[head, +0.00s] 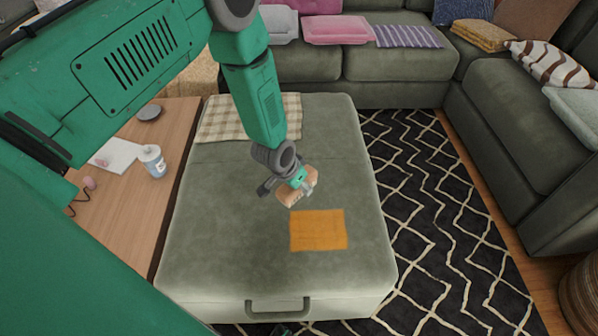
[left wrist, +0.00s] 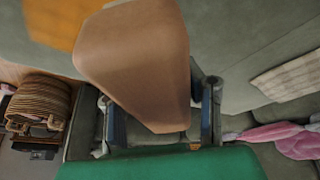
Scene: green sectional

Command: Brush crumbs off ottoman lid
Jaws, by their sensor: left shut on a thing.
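I cannot make out single crumbs. My left gripper (head: 300,182) is shut on a tan block-like brush (head: 291,199), just behind the orange square. In the left wrist view the brush (left wrist: 140,60) sits between the two fingers. Its bristles are hidden, and I cannot tell whether it touches the lid.
A checkered cloth (head: 222,118) lies on the lid's back left. A wooden side table (head: 130,215) with a white cup (head: 152,161) stands left. The green sectional (head: 395,68) runs behind and right. A patterned rug (head: 428,185) covers the floor at right.

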